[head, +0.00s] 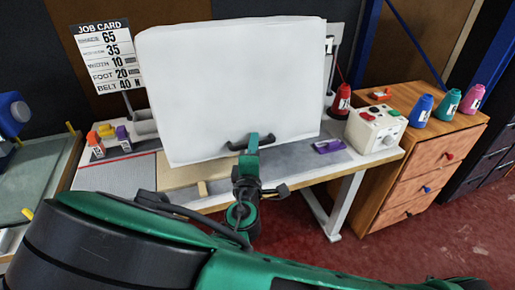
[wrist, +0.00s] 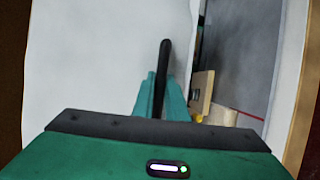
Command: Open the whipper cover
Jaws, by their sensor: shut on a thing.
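The whipper cover (head: 235,75) is a large white box-like cover on the work table, with a black handle (head: 230,146) low on its front face. Its front face looks slightly tilted, with its lower edge above the table top. My gripper (head: 252,142) is at the handle's right part and is shut on it. In the wrist view the black handle (wrist: 164,62) runs up from between the green fingers (wrist: 162,92), and the white cover (wrist: 95,60) fills the left side. What stands under the cover is mostly hidden; a wooden part shows in the wrist view (wrist: 203,92).
The table (head: 385,163) holds orange and purple bottles (head: 122,138) at left, a purple item (head: 328,146) and a control box (head: 376,128) at right. A job card (head: 108,55) stands behind left. A wooden drawer cabinet (head: 420,160) with coloured cones is right. Red floor lies free at front right.

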